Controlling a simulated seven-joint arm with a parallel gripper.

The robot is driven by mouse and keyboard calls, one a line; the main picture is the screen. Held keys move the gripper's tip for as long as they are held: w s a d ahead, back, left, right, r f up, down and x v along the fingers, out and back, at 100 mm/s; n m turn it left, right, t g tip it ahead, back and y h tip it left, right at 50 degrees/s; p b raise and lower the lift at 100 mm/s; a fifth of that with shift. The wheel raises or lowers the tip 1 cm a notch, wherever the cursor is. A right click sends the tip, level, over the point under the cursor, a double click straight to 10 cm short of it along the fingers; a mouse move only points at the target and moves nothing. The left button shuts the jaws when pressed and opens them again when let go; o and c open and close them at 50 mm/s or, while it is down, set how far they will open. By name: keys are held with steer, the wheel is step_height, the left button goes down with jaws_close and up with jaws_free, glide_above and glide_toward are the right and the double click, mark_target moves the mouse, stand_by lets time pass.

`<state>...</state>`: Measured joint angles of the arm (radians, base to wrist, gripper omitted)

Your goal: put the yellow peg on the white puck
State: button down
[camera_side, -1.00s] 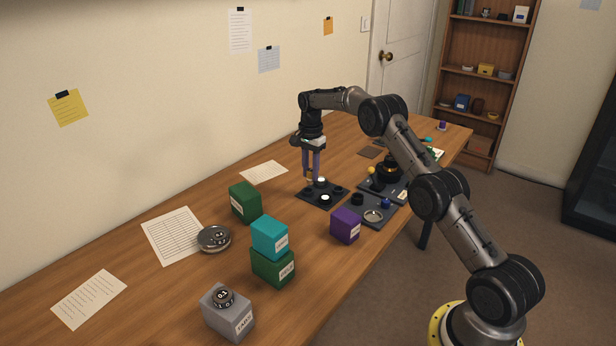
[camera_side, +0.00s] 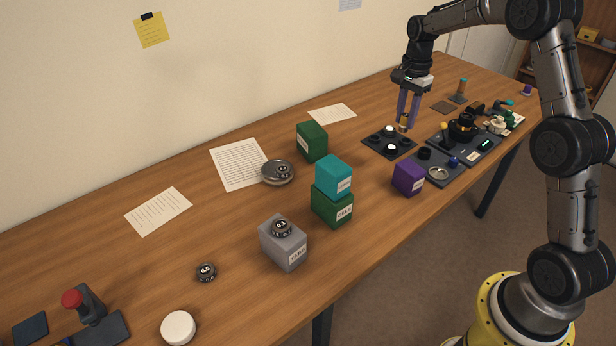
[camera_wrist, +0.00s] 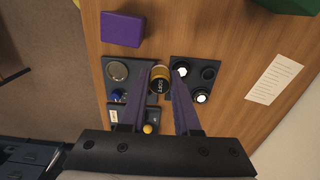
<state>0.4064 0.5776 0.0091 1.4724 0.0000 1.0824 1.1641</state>
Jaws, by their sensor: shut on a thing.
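The yellow peg (camera_wrist: 160,80), a short golden-yellow cylinder with a dark lettered end, sits between the fingertips of my gripper (camera_wrist: 163,88) in the wrist view. In the side view my gripper (camera_side: 405,118) points down over the back right edge of a black tray, and the peg (camera_side: 404,124) shows small at its tips. I cannot tell how far the peg is above the surface. The white puck (camera_side: 178,327) lies flat on the table at the near left of the side view, far from my gripper, with nothing on it.
The black tray (camera_side: 373,147) carries white and black round parts. A purple box (camera_side: 408,177), stacked boxes (camera_side: 332,190) and a grey box (camera_side: 284,250) stand towards the puck. Bare table surrounds the puck.

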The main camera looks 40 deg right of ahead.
step_height(320, 180, up, 8)
steer(key=shift+f, duration=0.25)
steer(key=w+a+n, duration=0.3)
steer(key=a+n, duration=0.3)
steer(key=a, duration=2.3)
steer(key=s+a+n, duration=0.4)
steer(key=s+a, duration=0.4)
steer(key=a, duration=0.6)
steer(key=s+a+n, duration=0.3)
steer(key=s+a, duration=0.6)
steer(key=a, duration=0.5)
glide_above(177, 326)
steer(key=f, duration=1.4)
steer(key=shift+s+d, duration=0.25)
steer(key=shift+w+a+f+n, duration=0.15)
steer(key=shift+a+f, duration=0.05)
steer(key=shift+f, duration=0.2)
steer(key=shift+w+a+f+n, duration=0.15)
steer(key=shift+f, duration=1.5)
